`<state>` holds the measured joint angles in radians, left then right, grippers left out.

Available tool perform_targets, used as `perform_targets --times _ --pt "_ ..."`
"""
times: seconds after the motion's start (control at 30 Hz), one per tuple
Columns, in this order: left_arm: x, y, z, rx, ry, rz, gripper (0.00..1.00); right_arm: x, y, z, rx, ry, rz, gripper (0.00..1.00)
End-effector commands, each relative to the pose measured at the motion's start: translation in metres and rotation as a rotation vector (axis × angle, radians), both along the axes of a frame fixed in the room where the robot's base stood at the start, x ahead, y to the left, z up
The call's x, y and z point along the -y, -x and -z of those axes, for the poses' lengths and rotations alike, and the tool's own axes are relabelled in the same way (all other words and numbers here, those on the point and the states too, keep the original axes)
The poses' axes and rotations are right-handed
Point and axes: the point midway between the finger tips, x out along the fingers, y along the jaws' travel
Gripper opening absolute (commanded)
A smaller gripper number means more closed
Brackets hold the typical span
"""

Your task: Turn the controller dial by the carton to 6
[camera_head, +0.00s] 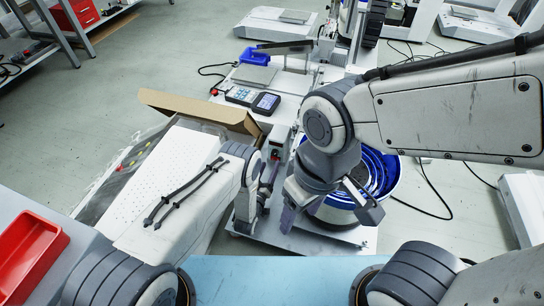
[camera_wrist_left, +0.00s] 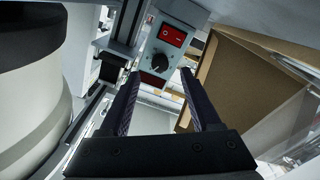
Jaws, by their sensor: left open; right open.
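The controller is a small grey box (camera_wrist_left: 180,48) in the left wrist view, with a red switch and a black dial (camera_wrist_left: 160,63). A small red display sits below the dial; the dial's setting is too small to read. In the head view, the controller (camera_head: 275,150) stands beside the open cardboard carton (camera_head: 200,110). The carton (camera_wrist_left: 248,80) is right of it in the wrist view. My left gripper (camera_wrist_left: 161,74) is open, its fingertips on either side of the dial in the picture; contact cannot be told. My right gripper (camera_head: 328,211) is open and empty before the blue bowl.
A blue bowl feeder (camera_head: 382,175) stands right of the controller. A handheld panel (camera_head: 265,103) and a blue bin (camera_head: 258,58) lie behind. A red tray (camera_head: 28,255) is at lower left. Vertical rails stand close left of the controller in the wrist view.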

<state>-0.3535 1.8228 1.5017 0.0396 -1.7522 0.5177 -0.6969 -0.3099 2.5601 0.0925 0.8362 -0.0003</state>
Motion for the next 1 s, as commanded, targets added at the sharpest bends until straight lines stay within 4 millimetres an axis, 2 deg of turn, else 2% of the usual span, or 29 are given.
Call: perform_targets --times 0.03,0.1,0.33,1.0 --pt "-0.003 0.011 -0.004 -0.005 -0.002 0.001 0.64 0.0 0.0 -0.012 0.0 0.0 0.0 0.64" --pt "-0.008 0.024 -0.004 -0.004 -0.001 0.0 0.64 0.0 0.0 -0.018 0.0 0.0 0.0 0.64" --pt "-0.016 0.049 -0.001 -0.001 0.0 0.0 0.64 0.0 0.0 -0.028 0.0 0.0 0.0 0.64" --pt "-0.017 0.052 0.0 0.001 0.0 0.0 0.64 0.0 0.0 -0.027 0.0 0.0 0.0 0.64"
